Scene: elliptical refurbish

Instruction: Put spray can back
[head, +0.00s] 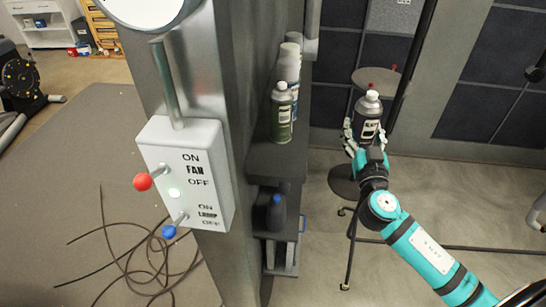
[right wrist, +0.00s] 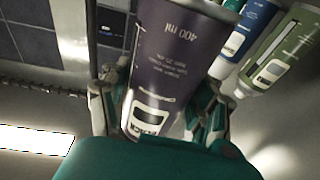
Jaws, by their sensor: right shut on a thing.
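A dark spray can with a white cap (head: 367,116) is held upright in my right gripper (head: 364,138), to the right of the shelf. In the right wrist view the can (right wrist: 176,60) fills the space between the fingers of the right gripper (right wrist: 160,110), which is shut around it. A green spray can (head: 281,112) stands at the front of the dark shelf (head: 276,160), with more cans (head: 290,65) behind it. The green can (right wrist: 280,50) and a blue can (right wrist: 245,35) also show in the right wrist view. My left gripper is not seen.
A metal column with a white switch box (head: 186,172) stands left of the shelf. A dark bottle (head: 276,212) is on the lower shelf. A stool (head: 345,181) and a thin pole are near my right arm. Cables (head: 150,255) lie on the floor at left.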

